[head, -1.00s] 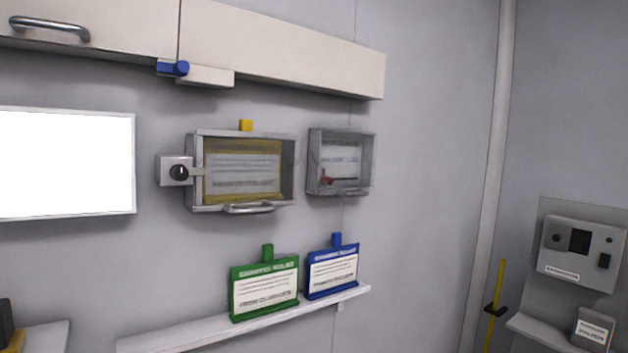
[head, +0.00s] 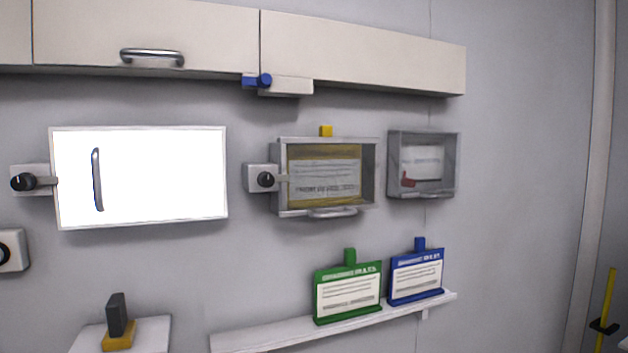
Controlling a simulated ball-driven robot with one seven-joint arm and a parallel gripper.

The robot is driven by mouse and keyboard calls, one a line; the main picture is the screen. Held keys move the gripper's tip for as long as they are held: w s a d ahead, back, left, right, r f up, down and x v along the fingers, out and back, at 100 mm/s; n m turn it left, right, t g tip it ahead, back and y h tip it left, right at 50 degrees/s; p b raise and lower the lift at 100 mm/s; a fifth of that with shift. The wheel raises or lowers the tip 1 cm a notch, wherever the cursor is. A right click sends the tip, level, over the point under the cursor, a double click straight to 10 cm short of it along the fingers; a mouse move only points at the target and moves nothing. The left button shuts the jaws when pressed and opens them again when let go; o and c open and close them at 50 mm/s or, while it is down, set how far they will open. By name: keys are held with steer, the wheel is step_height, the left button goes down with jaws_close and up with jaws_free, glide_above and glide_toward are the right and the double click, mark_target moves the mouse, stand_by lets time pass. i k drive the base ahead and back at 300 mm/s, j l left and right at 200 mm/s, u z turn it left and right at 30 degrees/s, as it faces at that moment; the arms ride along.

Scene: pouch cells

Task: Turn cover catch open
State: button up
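Two catches with black knobs show on the wall. One catch (head: 264,179) sits at the left edge of a clear-fronted box (head: 277,200) with a yellow-bordered card inside; its tongue reaches across onto the box's edge. The other catch (head: 25,181) sits at the left edge of a bright white panel (head: 150,200) with an upright handle (head: 97,180); its tongue also reaches onto the panel's edge. I cannot tell which one the task means. Both covers look closed. My gripper is not in view.
An overhead cabinet (head: 150,30) with a blue-knobbed latch (head: 262,81) runs above. A smaller grey box (head: 455,165) hangs to the right. A shelf (head: 260,338) bears green (head: 348,268) and blue (head: 418,262) card holders. A black-and-yellow block (head: 117,315) stands on a ledge at lower left.

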mark_target(265, 179)
steer(key=i+l+u, duration=0.2)
steer(key=i+l, duration=0.75)
steer(key=i, duration=0.15)
